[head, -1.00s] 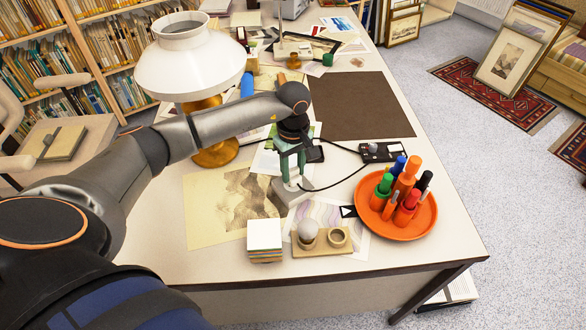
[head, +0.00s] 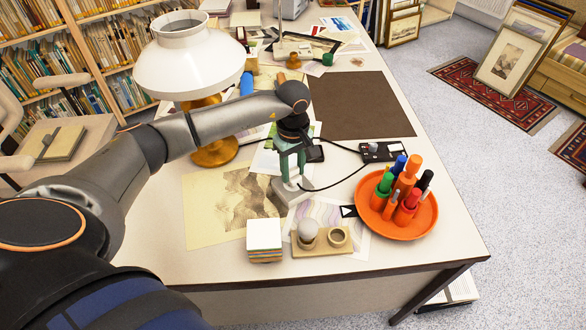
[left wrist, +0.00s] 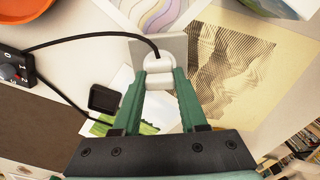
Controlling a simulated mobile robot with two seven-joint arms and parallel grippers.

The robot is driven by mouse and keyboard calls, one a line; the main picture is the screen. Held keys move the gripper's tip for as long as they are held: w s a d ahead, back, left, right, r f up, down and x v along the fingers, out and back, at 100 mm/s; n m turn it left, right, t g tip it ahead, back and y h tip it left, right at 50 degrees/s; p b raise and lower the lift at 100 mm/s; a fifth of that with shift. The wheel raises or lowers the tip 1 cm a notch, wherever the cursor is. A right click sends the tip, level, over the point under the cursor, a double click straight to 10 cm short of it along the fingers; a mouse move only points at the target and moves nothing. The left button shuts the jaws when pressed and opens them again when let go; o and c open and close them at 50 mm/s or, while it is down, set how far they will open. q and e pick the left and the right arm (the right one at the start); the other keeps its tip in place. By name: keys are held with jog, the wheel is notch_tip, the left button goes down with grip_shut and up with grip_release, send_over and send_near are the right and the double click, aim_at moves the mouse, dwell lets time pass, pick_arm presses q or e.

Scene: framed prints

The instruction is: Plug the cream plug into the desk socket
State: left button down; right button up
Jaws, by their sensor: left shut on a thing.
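My left gripper (head: 292,175) reaches down over the desk with its green fingers pointing at the socket. In the left wrist view, the fingers (left wrist: 159,76) are shut on the cream plug (left wrist: 158,67), one on each side. The plug (head: 293,184) is also partly visible between the fingertips in the head view. The desk socket, a grey block (head: 282,194), is directly under the plug; its edge also shows in the left wrist view (left wrist: 177,45). The plug hides the socket's opening, and I cannot tell whether it is inserted or only resting against it. My right gripper is out of view.
A black cable (head: 338,184) runs from the plug towards a black switch box (head: 380,151). An orange dish (head: 415,226) with pens stands to the right. A wooden tray (head: 325,245), a paper block (head: 264,240) and a white lamp (head: 188,65) are also nearby.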

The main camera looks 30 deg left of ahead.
aim_at(293, 168)
pick_arm(q)
jog(key=shift+f+b, duration=0.6)
jog(key=shift+f, duration=0.05)
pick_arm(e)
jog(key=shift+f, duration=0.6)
pick_arm(q)
jog(key=shift+c, duration=1.8)
grip_release()
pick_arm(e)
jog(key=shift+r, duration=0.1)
pick_arm(q)
jog(key=shift+r, duration=0.45)
notch_tip(293, 168, up, 12)
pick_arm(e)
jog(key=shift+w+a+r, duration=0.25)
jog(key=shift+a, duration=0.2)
pick_arm(q)
jog(key=shift+f, duration=0.15)
